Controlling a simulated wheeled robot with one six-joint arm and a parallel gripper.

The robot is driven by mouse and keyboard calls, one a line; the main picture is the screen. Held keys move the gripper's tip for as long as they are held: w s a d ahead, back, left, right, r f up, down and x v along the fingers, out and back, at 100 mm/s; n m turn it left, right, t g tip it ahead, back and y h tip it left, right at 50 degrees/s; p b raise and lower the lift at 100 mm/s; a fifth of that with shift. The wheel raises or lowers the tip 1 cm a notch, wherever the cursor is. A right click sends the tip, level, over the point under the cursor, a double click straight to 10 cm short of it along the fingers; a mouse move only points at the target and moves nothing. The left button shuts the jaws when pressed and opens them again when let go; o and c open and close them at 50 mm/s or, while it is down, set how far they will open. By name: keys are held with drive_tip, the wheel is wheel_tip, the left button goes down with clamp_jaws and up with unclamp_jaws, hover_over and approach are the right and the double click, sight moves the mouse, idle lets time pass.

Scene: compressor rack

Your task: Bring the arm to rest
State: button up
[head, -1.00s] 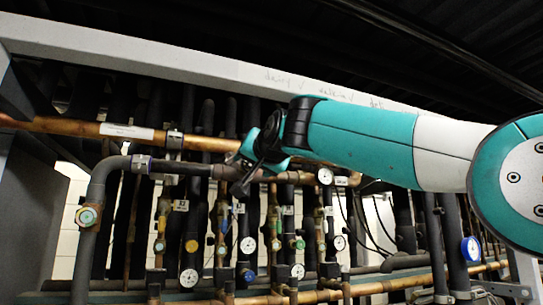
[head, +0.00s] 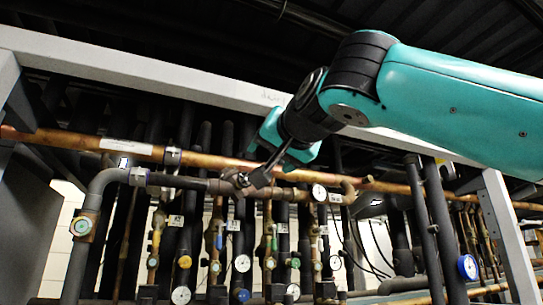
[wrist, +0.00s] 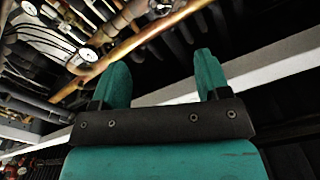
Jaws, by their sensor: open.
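My gripper (head: 284,146) hangs at the end of my teal arm, in front of the upper pipes in the head view. In the wrist view its two teal fingers (wrist: 160,78) stand well apart with nothing between them. The gripper is open and empty. In the head view it overlaps the long copper pipe (head: 70,143) and sits close to a dark fitting on the grey pipe (head: 110,176); whether it touches either cannot be told.
Gauges, such as a white one (head: 242,263) and a blue one (head: 467,267), sit among dense vertical pipes below. A pale frame beam (head: 150,68) crosses behind my arm. A pale upright (head: 508,235) stands at right. The dark space above the beam looks mostly open.

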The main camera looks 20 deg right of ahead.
drive_tip(key=a+f+n+g+y, duration=0.2)
drive_tip(key=a+f+n+g, duration=0.15)
drive_tip(key=f, duration=0.95)
drive_tip(key=a+f+n+g+y, duration=0.15)
drive_tip(key=f+n+g, duration=0.25)
drive_tip(key=f, duration=0.8)
drive_tip(key=s+f+n+g, duration=0.2)
drive_tip(key=s+f+g, duration=0.3)
drive_tip(key=s+f, duration=0.5)
drive_tip(key=s+f+n+g, duration=0.2)
drive_tip(key=s+f+g, duration=0.3)
drive_tip(key=s+f, duration=0.5)
wheel_tip(320, 180, down, 6)
drive_tip(key=shift+s+d+r+y, duration=0.15)
drive_tip(key=shift+s+r+y, duration=0.1)
drive_tip(key=shift+s+y, duration=0.15)
drive_tip(key=shift+g, duration=0.25)
